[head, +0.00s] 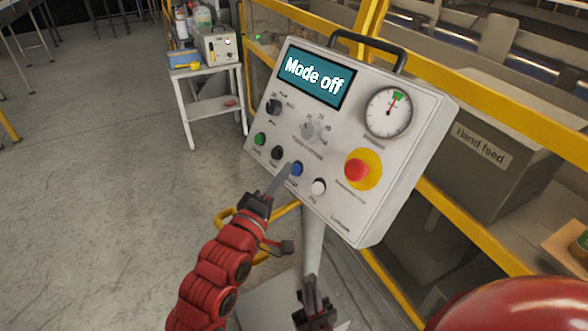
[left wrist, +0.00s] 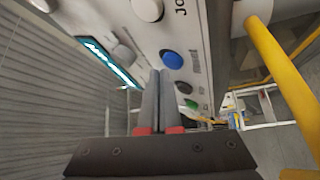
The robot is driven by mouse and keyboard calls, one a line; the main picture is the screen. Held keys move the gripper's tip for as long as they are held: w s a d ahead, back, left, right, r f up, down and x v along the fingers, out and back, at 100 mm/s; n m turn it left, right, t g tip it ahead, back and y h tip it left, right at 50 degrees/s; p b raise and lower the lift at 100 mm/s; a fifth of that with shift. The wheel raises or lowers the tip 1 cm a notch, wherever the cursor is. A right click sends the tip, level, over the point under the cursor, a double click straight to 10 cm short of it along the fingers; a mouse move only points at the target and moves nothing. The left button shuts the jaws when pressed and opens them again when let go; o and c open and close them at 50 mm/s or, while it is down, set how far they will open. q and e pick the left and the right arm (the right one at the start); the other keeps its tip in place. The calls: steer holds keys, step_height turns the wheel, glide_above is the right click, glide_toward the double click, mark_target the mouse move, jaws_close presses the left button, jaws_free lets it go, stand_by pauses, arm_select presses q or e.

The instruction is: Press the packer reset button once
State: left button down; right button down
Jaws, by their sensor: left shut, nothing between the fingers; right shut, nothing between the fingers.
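The packer control panel (head: 335,140) is a tilted pale box with a "Mode off" screen (head: 314,77). Along its lower edge are a green button (head: 260,139), a black button (head: 277,153), a blue button (head: 296,169) and a white button (head: 319,187). The small label by the blue button is too blurred to read surely. My left gripper (head: 286,181) is shut and empty, its fingertips just below the blue button. In the left wrist view the fingertips (left wrist: 160,73) lie close beside the blue button (left wrist: 172,59); I cannot tell whether they touch. My right gripper (head: 312,285) is shut and empty, below the panel.
A red emergency knob (head: 357,170) on a yellow disc sits right of the buttons. Two dials and a gauge (head: 389,111) are above. Yellow rails (head: 440,78) and a "Hand feed" box (head: 478,150) stand behind at the right. Open floor (head: 100,190) lies left.

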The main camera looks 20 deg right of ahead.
arm_select(q)
steer(key=shift+a+r, duration=0.15)
steer(key=shift+a, duration=0.1)
steer(key=shift+s+a+r, duration=0.2)
steer(key=shift+a+r, duration=0.2)
steer(key=shift+a, duration=0.3)
steer(key=shift+s+a+r, duration=0.2)
steer(key=shift+a+r, duration=0.25)
steer(key=shift+a, duration=0.25)
steer(key=shift+s+a+r, duration=0.2)
steer(key=shift+a+r, duration=0.2)
steer(key=shift+a, duration=0.3)
